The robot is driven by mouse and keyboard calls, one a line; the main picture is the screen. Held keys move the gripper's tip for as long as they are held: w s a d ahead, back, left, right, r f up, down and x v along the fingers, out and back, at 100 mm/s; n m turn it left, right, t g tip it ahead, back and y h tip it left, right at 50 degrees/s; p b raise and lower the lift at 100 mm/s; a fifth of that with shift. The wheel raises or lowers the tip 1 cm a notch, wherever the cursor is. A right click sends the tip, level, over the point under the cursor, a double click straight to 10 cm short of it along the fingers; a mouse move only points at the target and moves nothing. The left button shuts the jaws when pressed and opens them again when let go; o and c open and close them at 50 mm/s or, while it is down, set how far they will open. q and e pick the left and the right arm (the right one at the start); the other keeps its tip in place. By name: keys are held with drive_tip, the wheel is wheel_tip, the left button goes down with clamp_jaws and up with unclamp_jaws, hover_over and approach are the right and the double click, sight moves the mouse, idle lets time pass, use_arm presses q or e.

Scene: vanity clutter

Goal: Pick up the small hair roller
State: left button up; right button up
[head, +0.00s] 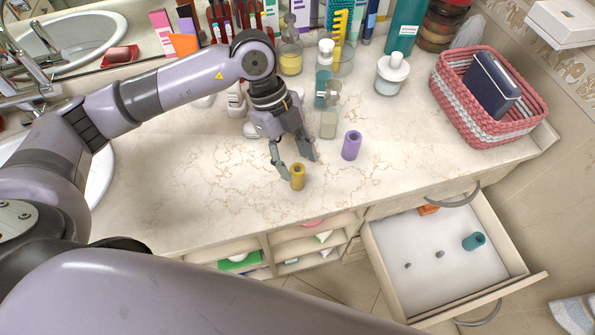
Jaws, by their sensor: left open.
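A small yellow hair roller (297,177) stands upright near the front edge of the marble counter (200,195). A larger purple roller (351,145) stands to its right and farther back. A teal roller (474,241) lies in the open drawer at the right. My left gripper (295,168) is open and points down at the yellow roller, with one fingertip close to its left side and the other behind it to the right. I cannot tell whether a finger touches it. My right gripper is not in view.
An open drawer (400,262) juts out below the counter's right side, with an orange item (428,209) inside. Bottles and a white-lidded jar (391,77) crowd the back. The counter's front middle is mostly clear.

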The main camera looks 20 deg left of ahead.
sight(301, 178)
use_arm(q)
drive_tip(key=p+x, duration=0.1)
drive_tip(key=x, duration=0.1)
drive_tip(key=p+x, duration=0.1)
drive_tip(key=x, duration=0.1)
drive_tip(key=shift+s+d+f, duration=0.15)
drive_tip(key=shift+s+f, duration=0.05)
drive_tip(key=shift+s, duration=0.25)
drive_tip(key=shift+d+f, duration=0.15)
drive_tip(key=shift+f, duration=0.3)
drive_tip(key=shift+c, duration=0.7)
drive_tip(key=c, duration=0.8)
drive_tip(key=shift+o, duration=0.2)
